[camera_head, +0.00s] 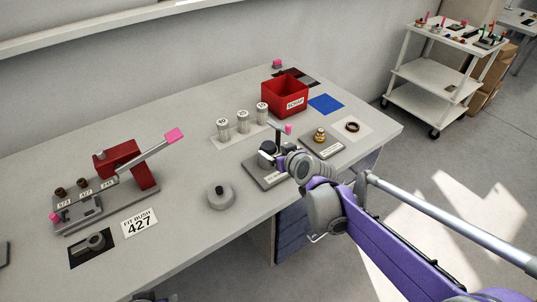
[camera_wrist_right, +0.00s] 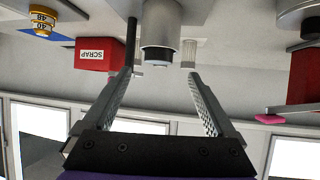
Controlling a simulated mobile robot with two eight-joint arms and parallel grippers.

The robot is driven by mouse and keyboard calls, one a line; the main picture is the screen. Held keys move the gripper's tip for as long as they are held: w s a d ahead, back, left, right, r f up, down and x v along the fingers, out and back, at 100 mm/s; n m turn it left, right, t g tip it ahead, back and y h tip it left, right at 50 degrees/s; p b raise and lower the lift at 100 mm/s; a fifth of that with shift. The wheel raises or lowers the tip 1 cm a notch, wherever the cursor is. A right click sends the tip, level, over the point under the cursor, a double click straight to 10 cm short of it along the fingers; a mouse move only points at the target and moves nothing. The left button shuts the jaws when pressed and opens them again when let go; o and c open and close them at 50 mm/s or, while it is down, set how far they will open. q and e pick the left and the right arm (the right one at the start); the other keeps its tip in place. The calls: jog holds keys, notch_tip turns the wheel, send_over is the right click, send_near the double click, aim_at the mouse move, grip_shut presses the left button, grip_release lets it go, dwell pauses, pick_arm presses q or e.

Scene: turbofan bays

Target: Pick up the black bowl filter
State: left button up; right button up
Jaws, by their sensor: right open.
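A dark, rounded piece that looks like the black bowl filter (camera_head: 267,148) stands on a grey labelled plate (camera_head: 258,177) near the middle of the bench, partly hidden by my right gripper. My right gripper (camera_head: 276,156) is at this piece, with its arm coming in from the right. In the right wrist view, its two fingers (camera_wrist_right: 162,80) are spread apart. A grey cylinder (camera_wrist_right: 161,28) with a black end (camera_wrist_right: 160,57) shows between and beyond them; I cannot tell whether the fingers touch it. My left gripper is not clearly seen.
A red scrap bin (camera_head: 284,97) and several clear labelled cups (camera_head: 243,122) stand behind. A plate with a brass-coloured part (camera_head: 319,136) lies to the right. A round grey weight-like part (camera_head: 220,195) sits in front left, and a red lever press (camera_head: 122,162) at left.

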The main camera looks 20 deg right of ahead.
aim_at(269, 146)
jog(key=x, duration=0.5)
jog(key=shift+w+d+f, duration=0.15)
grip_shut()
dwell(0.4)
